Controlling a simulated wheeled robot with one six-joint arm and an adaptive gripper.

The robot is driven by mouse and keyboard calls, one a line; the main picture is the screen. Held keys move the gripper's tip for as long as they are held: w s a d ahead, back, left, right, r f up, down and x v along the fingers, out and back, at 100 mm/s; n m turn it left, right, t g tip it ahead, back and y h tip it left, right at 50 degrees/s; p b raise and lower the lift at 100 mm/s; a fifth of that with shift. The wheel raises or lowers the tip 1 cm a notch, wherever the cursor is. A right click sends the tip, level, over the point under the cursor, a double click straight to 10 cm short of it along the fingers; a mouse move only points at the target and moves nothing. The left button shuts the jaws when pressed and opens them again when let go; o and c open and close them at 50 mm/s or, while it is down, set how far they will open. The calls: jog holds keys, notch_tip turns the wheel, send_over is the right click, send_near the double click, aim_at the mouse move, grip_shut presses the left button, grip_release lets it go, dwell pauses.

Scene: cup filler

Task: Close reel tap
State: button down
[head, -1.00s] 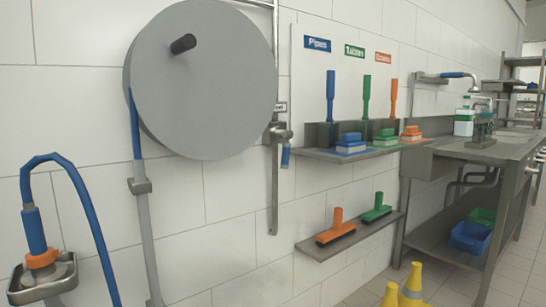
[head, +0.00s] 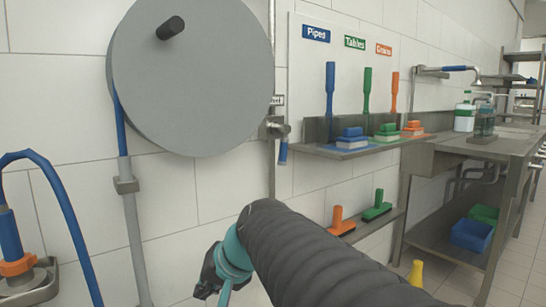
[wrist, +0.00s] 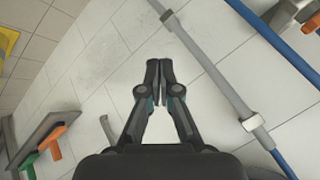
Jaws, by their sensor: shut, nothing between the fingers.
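The reel tap (head: 273,129) is a grey valve on the vertical pipe at the right edge of the big grey hose reel (head: 195,85). Its blue lever (head: 283,152) hangs straight down. My gripper (wrist: 158,65) is shut and empty in the wrist view, its fingertips together in front of the white wall. In the head view my arm reaches in from the lower right, and the gripper end is low, below the reel and tap and apart from them. The fingertips are hard to make out there. I cannot make out the tap in the wrist view.
A blue hose (head: 65,225) with an orange-collared nozzle (head: 15,265) rests in a holder at left. A grey hose guide (head: 136,235) runs down the wall. Shelves with brushes (head: 350,140) stand right of the tap, then a steel table (head: 480,148). A yellow cone (head: 416,273) shows low.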

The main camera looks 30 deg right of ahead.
jog(key=w+d+r+m+t, duration=0.3)
jog(key=w+d+r+m, duration=0.15)
jog(key=w+d, duration=0.3)
jog(key=m+t+h+b, duration=0.2)
jog(key=m+t+h, duration=0.2)
jog(key=m+t, duration=0.45)
send_near(283, 152)
jog(key=d+m+g, duration=0.1)
jog(key=d, duration=0.2)
jog(key=w+d+p, duration=0.1)
jog(key=w+p, duration=0.1)
jog(key=w, duration=0.7)
jog(key=shift+w, duration=0.2)
jog(key=shift+a, duration=0.1)
